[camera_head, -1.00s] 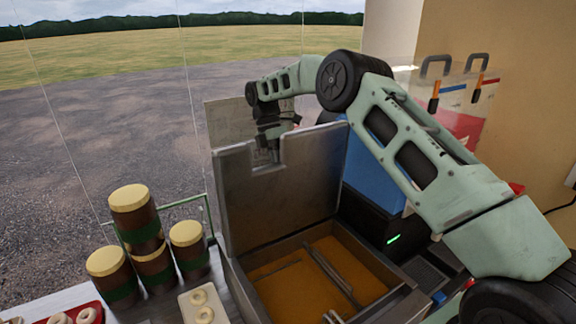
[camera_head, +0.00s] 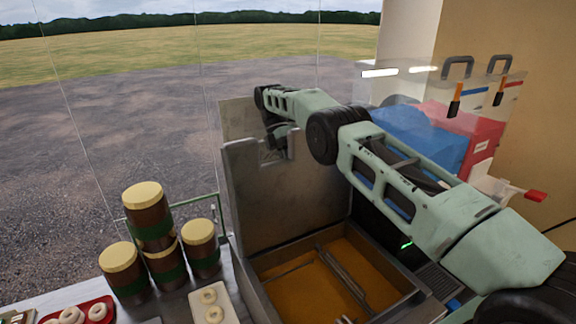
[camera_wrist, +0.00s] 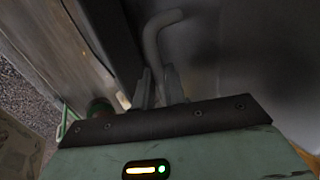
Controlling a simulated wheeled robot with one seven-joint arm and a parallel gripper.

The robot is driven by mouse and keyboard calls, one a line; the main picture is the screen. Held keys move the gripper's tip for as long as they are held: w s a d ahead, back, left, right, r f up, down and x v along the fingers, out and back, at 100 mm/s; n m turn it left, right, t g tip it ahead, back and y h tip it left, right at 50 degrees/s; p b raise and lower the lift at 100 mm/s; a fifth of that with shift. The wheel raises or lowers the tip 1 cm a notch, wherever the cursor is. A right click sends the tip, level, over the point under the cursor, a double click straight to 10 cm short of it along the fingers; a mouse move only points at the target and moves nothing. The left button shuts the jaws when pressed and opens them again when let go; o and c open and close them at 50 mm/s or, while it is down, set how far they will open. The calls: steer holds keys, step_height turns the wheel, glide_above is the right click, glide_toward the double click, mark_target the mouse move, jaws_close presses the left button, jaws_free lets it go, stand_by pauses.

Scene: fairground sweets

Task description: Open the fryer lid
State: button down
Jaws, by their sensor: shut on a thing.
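The fryer lid (camera_head: 300,195) is a grey metal panel standing up at the back of the fryer (camera_head: 410,290), tilted open. The oil bath below it is uncovered. My gripper (camera_head: 276,150) is at the lid's upper edge, partly hidden behind my arm. In the wrist view my gripper (camera_wrist: 160,88) is shut on the lid's bent handle (camera_wrist: 164,22), whose lower end runs down to the fingers. The exact grip is dim and partly hidden.
Stacked brown jars with cream lids (camera_head: 147,232) stand left of the fryer, beside a white tray of rings (camera_head: 228,297). A blue box (camera_head: 415,130) and a red case (camera_head: 450,145) stand to the right, behind my arm. A glass pane is behind the fryer.

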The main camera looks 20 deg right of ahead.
steer(key=shift+d+f, duration=0.15)
steer(key=shift+f, duration=0.05)
steer(key=c, duration=1.5)
jaws_free()
steer(key=shift+o, duration=0.2)
steer(key=shift+r, duration=0.1)
